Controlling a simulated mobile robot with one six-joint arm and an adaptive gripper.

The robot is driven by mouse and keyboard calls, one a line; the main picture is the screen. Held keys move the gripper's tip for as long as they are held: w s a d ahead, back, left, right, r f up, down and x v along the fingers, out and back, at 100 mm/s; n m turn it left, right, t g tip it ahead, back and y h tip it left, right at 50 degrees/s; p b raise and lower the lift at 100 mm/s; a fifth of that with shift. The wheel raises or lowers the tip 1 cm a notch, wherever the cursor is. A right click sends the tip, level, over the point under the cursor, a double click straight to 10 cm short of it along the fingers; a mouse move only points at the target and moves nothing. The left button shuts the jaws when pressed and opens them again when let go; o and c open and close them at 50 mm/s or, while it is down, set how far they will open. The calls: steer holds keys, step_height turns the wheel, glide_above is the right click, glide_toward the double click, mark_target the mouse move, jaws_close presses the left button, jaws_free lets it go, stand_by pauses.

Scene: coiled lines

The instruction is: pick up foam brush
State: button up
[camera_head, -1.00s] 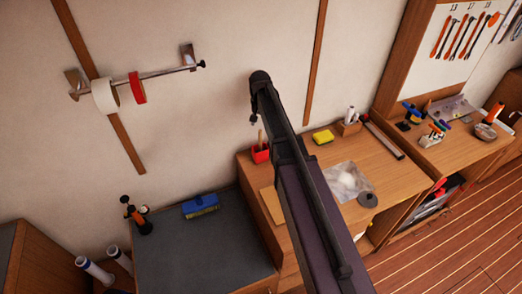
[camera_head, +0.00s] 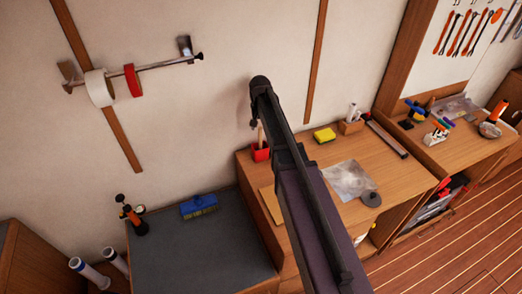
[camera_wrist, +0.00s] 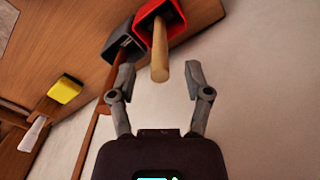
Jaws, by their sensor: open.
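A wooden handle (camera_wrist: 161,55), likely the foam brush's, stands out of a red cup (camera_wrist: 158,16) in the wrist view. Its other end is hidden inside the cup. In the head view the red cup (camera_head: 261,153) stands on the wooden bench by the wall, with the handle (camera_head: 261,134) rising from it. My gripper (camera_wrist: 160,72) is open, with one finger on each side of the handle's free end in the picture. I cannot tell whether either finger touches it. In the head view my arm partly hides the bench beside the cup.
A grey container (camera_wrist: 122,42) sits beside the red cup in the wrist view. A yellow sponge (camera_head: 324,135) and a small wooden holder (camera_head: 351,126) stand to the cup's right. A blue brush (camera_head: 199,206) lies on the dark bench top. The wall is close behind the cup.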

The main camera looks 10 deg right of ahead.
steer(key=shift+f, duration=0.45)
stand_by(0.3)
jaws_close()
